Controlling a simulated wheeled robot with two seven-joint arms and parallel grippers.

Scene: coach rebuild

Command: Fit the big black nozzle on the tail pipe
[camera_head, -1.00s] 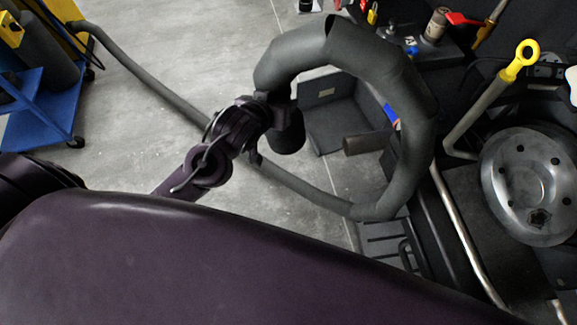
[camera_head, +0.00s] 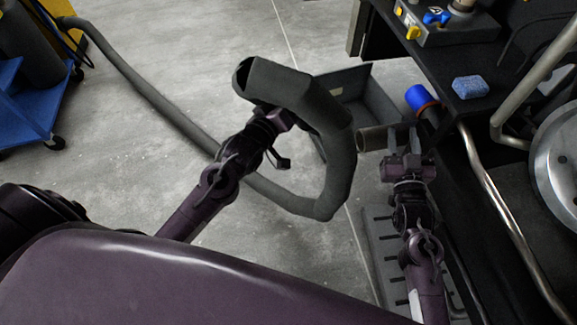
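The thick grey hose (camera_head: 333,160) rises from the floor in a loop and bends over above my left gripper (camera_head: 284,117). The bend shows a dark edge at its upper left. My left gripper stays up against the hose's raised end, with its fingertips hidden under it.
A dark bench (camera_head: 500,105) with a blue sponge (camera_head: 470,87) and a blue-capped cylinder (camera_head: 420,98) lies at right. A grey open bin (camera_head: 345,88) stands behind the hose. A metal pipe (camera_head: 500,210) and disc (camera_head: 560,150) are at far right. The floor at left is mostly clear.

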